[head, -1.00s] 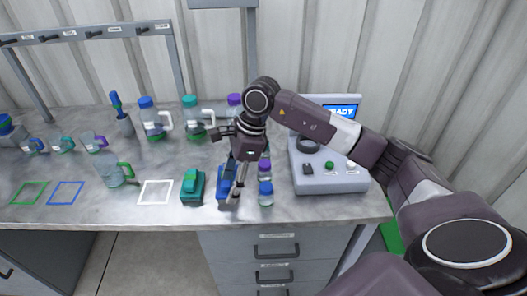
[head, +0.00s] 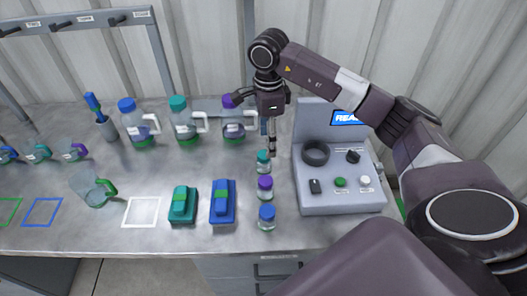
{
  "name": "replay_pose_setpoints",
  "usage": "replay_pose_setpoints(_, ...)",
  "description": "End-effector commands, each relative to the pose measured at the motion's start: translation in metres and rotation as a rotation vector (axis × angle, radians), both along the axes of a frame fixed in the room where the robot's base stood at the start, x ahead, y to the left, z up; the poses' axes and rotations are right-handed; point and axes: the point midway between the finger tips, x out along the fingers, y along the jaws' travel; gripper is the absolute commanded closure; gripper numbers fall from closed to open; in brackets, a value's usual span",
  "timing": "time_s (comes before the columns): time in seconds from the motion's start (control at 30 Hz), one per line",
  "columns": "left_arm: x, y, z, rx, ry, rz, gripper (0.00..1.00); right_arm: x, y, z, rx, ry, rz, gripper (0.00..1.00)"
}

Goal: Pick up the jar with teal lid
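The jar with the teal lid (head: 263,162) stands upright on the bench, left of the grey device. It is the rearmost in a row of small jars; the purple-lidded jar (head: 265,187) and the blue-lidded jar (head: 267,216) stand in front of it. My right gripper (head: 272,152) points down right beside the teal lid, slightly to its right and behind in the picture. Its fingers overlap into one narrow shape, so I cannot tell their opening or whether they touch the jar. My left gripper is not in view.
The grey device (head: 340,198) with a screen stands close on the right. Large handled bottles (head: 184,122) stand behind left. A blue block-like tool (head: 222,203) and a teal one (head: 183,206) lie left of the jars. A white square outline (head: 141,213) is bare.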

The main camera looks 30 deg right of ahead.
Motion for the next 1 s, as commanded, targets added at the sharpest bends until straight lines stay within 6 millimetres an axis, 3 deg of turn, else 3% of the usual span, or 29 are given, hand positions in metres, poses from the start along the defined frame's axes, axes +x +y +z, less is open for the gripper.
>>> replay_pose_setpoints(0.17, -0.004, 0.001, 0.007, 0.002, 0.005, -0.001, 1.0, -0.001, 0.002, -0.019, 0.001, 0.005, 0.001, 0.45)
replay_pose_setpoints(0.4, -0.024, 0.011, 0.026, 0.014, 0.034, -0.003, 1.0, 0.004, 0.01, -0.047, 0.002, 0.008, 0.001, 0.45)
replay_pose_setpoints(0.6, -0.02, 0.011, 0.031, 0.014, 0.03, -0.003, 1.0, 0.005, 0.01, -0.072, 0.002, 0.004, 0.001, 0.45)
replay_pose_setpoints(0.87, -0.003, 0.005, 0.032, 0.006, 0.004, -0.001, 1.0, 0.006, 0.01, -0.076, 0.0, 0.001, 0.002, 0.45)
replay_pose_setpoints(1.0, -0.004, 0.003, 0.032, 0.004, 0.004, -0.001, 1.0, 0.006, 0.01, -0.076, 0.0, 0.001, 0.001, 0.61)
